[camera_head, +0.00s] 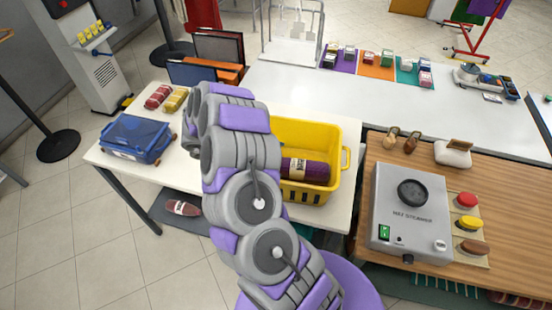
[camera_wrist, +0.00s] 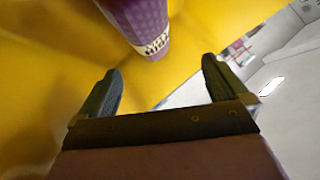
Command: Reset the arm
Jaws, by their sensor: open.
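My arm (camera_head: 240,160) reaches up from the bottom over the white table, in front of the left part of a yellow basket (camera_head: 335,192). My gripper (camera_wrist: 160,72) shows in the wrist view, open, with nothing between its two dark fingers. In that view the yellow basket wall (camera_wrist: 40,90) fills the left. A purple roll with a pale label (camera_wrist: 140,20) lies beyond the fingertips, apart from them. The same purple roll (camera_head: 306,170) lies in the basket in the head view. There my gripper is hidden behind my arm.
A blue case (camera_head: 135,138) and red and yellow rolls (camera_head: 165,97) lie left of my arm. A grey steamer box (camera_head: 410,210) stands on the wooden counter at right. A dark red roll (camera_head: 183,208) lies below the table. The white counter (camera_head: 375,100) behind is largely clear.

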